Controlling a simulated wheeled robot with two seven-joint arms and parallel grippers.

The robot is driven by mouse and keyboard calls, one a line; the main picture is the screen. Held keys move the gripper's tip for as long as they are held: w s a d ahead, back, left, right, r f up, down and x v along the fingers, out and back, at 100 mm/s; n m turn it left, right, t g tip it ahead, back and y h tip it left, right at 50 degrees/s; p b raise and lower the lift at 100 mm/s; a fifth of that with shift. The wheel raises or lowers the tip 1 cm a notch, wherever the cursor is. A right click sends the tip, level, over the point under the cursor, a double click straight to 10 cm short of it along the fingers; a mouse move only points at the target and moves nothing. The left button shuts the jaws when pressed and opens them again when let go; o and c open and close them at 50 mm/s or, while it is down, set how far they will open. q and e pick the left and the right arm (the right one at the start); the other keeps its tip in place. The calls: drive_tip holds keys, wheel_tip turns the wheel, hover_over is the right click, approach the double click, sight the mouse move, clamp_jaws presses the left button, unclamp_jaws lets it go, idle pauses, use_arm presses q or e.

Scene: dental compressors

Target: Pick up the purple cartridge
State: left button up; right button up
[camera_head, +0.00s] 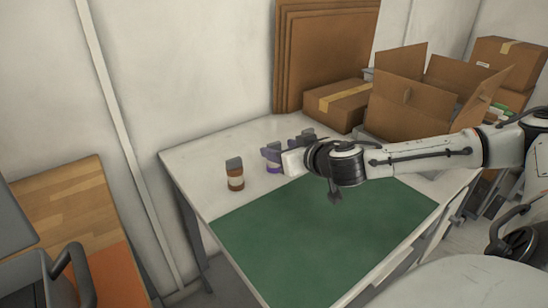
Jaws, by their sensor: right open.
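A brown cartridge (235,180) with a grey cap stands to the left. A dark grey cap (307,136) shows behind my gripper; the body below it is mostly hidden. My left gripper is not in view.
The white table (195,160) carries a clear green mat (310,245). A closed cardboard box (337,104) and a large open box (420,100) stand at the back right. Flat cardboard sheets (322,50) lean on the wall. A wooden surface (60,205) lies at left.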

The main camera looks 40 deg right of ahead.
drive_tip(key=shift+x, duration=1.15)
drive_tip(key=shift+r, duration=0.1)
drive_tip(key=c, duration=1.2)
